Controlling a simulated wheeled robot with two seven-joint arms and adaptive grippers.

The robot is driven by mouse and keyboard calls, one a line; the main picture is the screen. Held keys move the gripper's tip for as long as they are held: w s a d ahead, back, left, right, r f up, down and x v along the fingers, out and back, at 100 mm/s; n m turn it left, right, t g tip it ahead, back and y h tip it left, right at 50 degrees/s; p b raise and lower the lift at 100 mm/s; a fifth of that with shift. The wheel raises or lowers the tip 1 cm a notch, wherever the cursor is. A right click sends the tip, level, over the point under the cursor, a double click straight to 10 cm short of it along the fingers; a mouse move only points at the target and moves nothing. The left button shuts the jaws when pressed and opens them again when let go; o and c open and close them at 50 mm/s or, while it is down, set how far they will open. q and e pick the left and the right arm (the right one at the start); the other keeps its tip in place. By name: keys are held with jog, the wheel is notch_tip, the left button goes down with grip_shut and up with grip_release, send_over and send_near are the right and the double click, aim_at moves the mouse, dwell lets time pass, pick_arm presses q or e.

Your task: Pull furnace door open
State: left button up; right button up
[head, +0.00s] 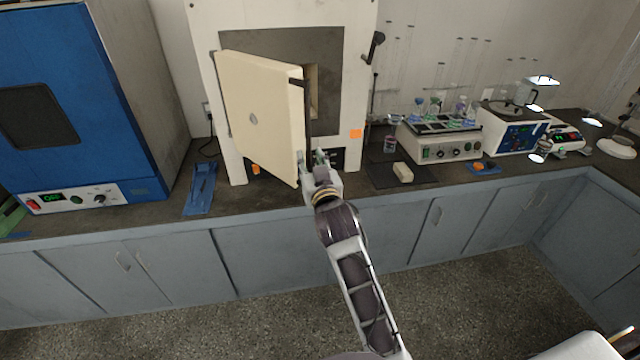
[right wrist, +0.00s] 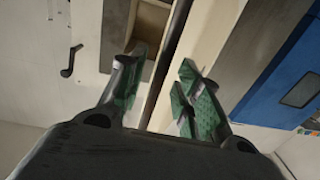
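The furnace (head: 360,18) stands at the back of the counter. Its cream door (head: 255,110) is swung part way open, hinged on the left, and part of the chamber opening (head: 312,90) shows behind its free edge. A dark vertical handle (head: 304,115) runs along that free edge. My right gripper (head: 315,160) is at the handle's lower end. In the right wrist view my right gripper (right wrist: 160,90) has its green-padded fingers apart, with the dark handle (right wrist: 170,60) passing between them; contact is not clear. My left gripper is not in view.
A blue oven (head: 125,100) stands left of the furnace, with a blue tray (head: 200,188) between them. Right of it are a small cream block (head: 403,172) on a dark mat, a shaker (head: 440,147) and a white-blue device (head: 515,130). A crank lever (head: 374,47) sticks out at the furnace's right.

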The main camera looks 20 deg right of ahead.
jog(key=s, duration=0.9)
jog(key=shift+s, duration=0.4)
jog(key=shift+a, duration=0.1)
